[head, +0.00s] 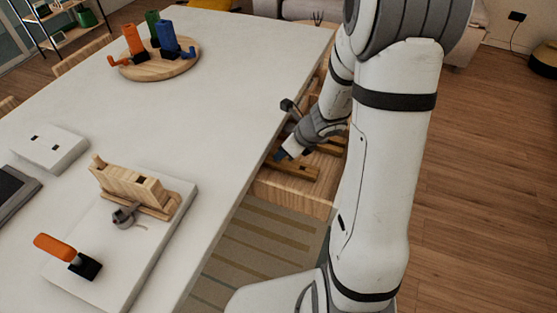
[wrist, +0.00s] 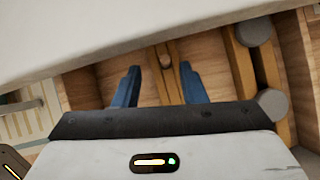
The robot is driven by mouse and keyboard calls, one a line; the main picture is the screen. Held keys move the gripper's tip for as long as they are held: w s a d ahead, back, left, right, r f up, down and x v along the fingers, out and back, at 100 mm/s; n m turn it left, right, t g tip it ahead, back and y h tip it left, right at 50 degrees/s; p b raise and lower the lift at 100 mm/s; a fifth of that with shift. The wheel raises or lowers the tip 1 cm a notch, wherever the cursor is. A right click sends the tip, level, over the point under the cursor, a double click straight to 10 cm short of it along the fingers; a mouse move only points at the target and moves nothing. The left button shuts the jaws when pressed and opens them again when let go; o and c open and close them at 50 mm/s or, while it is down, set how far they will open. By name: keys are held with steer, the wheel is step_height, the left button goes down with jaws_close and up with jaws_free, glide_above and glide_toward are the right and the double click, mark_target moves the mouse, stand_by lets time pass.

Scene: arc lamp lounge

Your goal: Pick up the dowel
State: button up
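My gripper (head: 281,155) reaches down into an open wooden drawer (head: 292,194) at the table's right side in the head view. In the wrist view its two blue fingers (wrist: 159,72) are spread apart. Nothing is held between the fingers.
The white tabletop (wrist: 90,35) overhangs the drawer. Wooden bars with grey round ends (wrist: 255,33) lie right of the fingers. On the table are a round wooden board (head: 153,69) with coloured holders, a wooden block (head: 129,183) and an orange-handled tool (head: 54,246).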

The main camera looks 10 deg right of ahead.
mark_target(280, 162)
steer(key=f, duration=0.1)
steer(key=w+f, duration=0.1)
steer(key=f+b, duration=0.1)
steer(key=shift+w+a+f, duration=0.3)
steer(key=shift+f, duration=0.1)
steer(key=shift+w+a+f, duration=0.2)
steer(key=shift+f, duration=0.1)
steer(key=shift+c, duration=0.6)
jaws_close()
